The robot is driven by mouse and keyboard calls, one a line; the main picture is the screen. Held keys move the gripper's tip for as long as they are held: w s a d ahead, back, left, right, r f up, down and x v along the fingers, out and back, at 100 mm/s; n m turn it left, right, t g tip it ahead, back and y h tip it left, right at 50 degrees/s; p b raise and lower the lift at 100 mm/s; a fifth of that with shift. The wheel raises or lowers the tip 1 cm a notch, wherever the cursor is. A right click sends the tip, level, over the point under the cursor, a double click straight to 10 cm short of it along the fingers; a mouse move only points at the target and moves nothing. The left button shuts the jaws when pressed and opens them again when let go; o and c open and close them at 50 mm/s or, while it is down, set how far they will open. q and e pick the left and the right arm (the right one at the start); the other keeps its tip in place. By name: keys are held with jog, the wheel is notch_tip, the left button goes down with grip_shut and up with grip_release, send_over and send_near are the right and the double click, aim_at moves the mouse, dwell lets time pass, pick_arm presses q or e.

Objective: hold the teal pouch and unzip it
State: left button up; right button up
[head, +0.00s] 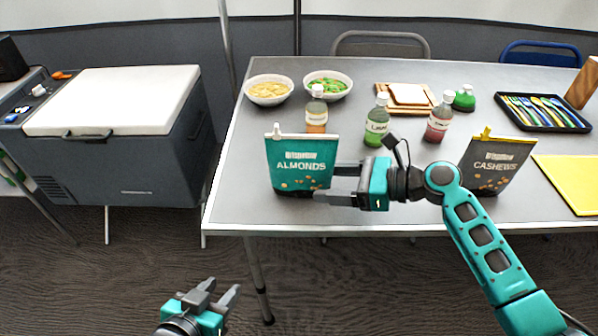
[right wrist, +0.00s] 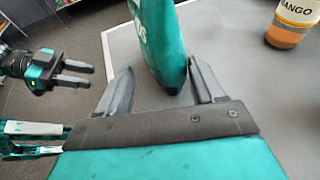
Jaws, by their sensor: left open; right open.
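The teal pouch (head: 300,165), labelled ALMONDS, stands upright near the table's front edge. A pale zip strip (head: 310,138) runs along its top, with a small pull tab (head: 277,128) at the left end. My right gripper (head: 330,184) is open at the pouch's right side, fingers pointing left. In the right wrist view the pouch (right wrist: 162,45) rises between the two fingers, with gaps visible; I cannot tell whether either touches. My left gripper (head: 222,293) is open and empty, low in front of the table. It also shows in the right wrist view (right wrist: 75,75).
Several bottles, among them a green one (head: 378,125), stand behind the pouch, with two bowls farther back. A grey CASHEWS pouch (head: 495,160) stands to the right, behind my right arm. The table (head: 235,190) is clear left of the teal pouch.

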aim_at(307, 183)
jog(key=shift+b+x, duration=0.45)
jog(key=shift+x, duration=0.45)
jog(key=shift+p+x, duration=0.6)
jog(key=shift+x, duration=0.35)
pick_arm(q)
jog(key=shift+f, duration=0.2)
pick_arm(e)
jog(key=shift+x, duration=0.95)
